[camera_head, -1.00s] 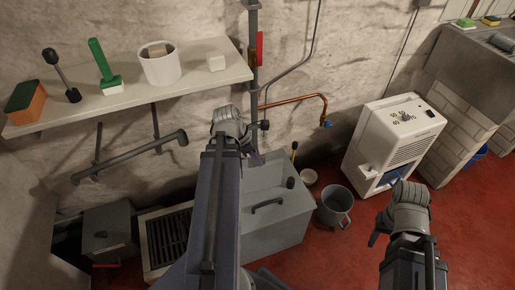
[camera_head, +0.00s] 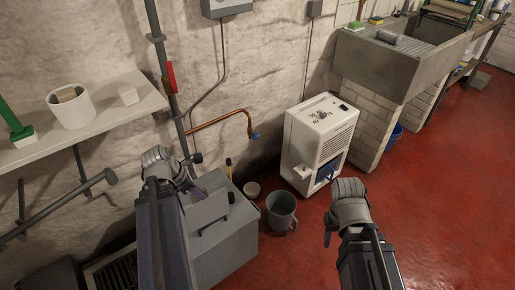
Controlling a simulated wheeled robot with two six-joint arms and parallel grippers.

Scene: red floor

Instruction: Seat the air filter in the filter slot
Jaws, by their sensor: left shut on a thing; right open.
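A white dehumidifier (camera_head: 302,150) with dials on top and side louvres stands on the floor against the wall, right of centre. A low opening (camera_head: 325,174) in its front shows something blue inside. I cannot make out which part is the filter slot. My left gripper (camera_head: 190,179) is over the grey chest, left of and apart from the dehumidifier. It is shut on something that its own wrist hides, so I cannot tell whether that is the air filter. My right gripper (camera_head: 329,236) is open, in front of the dehumidifier, with its fingers mostly hidden.
A grey chest (camera_head: 235,240) and a grey bucket (camera_head: 281,209) stand left of the dehumidifier. A wall shelf (camera_head: 95,118) and a copper pipe (camera_head: 220,119) are above. A brick-based sink (camera_head: 385,65) stands at right. The red floor (camera_head: 450,200) at right is clear.

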